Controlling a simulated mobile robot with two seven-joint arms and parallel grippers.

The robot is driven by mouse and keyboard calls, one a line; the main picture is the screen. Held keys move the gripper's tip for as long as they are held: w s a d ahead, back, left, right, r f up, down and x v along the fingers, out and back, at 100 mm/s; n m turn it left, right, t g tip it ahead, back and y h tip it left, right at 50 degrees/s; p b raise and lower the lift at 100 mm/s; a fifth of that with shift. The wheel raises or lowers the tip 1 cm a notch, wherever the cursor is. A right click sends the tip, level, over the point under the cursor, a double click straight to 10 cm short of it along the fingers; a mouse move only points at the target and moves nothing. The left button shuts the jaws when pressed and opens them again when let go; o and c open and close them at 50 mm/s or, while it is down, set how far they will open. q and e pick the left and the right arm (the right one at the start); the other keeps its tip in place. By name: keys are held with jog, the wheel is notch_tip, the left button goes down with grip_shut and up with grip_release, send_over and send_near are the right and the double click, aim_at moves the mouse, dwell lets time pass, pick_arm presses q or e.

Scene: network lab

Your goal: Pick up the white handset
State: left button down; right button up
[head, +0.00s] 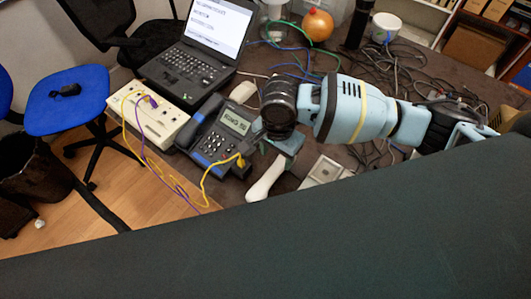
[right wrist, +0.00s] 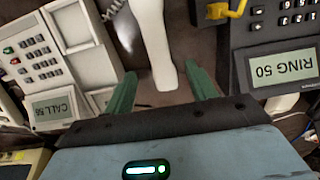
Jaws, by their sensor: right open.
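The white handset (head: 266,180) lies on the dark table between a dark desk phone (head: 222,135) and a white desk phone (head: 324,172). In the right wrist view the handset (right wrist: 152,42) runs from the top edge down towards the gap between my fingers. My right gripper (right wrist: 161,88) is open, with its two green fingers apart, one to each side of the handset's near end. In the head view the right gripper (head: 280,150) is over the handset's far end and partly hides it. My left gripper is not in view.
The dark phone's display (right wrist: 283,67) reads RING 50; the white phone's display (right wrist: 53,108) starts with CALL. A yellow cable (head: 207,180) plugs into the dark phone. A cream network box (head: 150,117), a laptop (head: 190,65) and loose cables crowd the table.

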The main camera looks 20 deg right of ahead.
aim_at(275, 169)
jog(key=shift+s+f, duration=0.25)
jog(key=shift+f, duration=1)
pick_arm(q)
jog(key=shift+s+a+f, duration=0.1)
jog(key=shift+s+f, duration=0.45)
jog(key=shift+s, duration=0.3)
pick_arm(e)
jog(key=shift+w+f, duration=0.1)
notch_tip(275, 169, down, 5)
jog(key=shift+b, duration=0.65)
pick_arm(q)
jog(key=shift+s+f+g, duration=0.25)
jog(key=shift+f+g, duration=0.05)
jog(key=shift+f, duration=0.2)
pick_arm(e)
jog(key=shift+c, duration=0.7)
jog(key=c, duration=1)
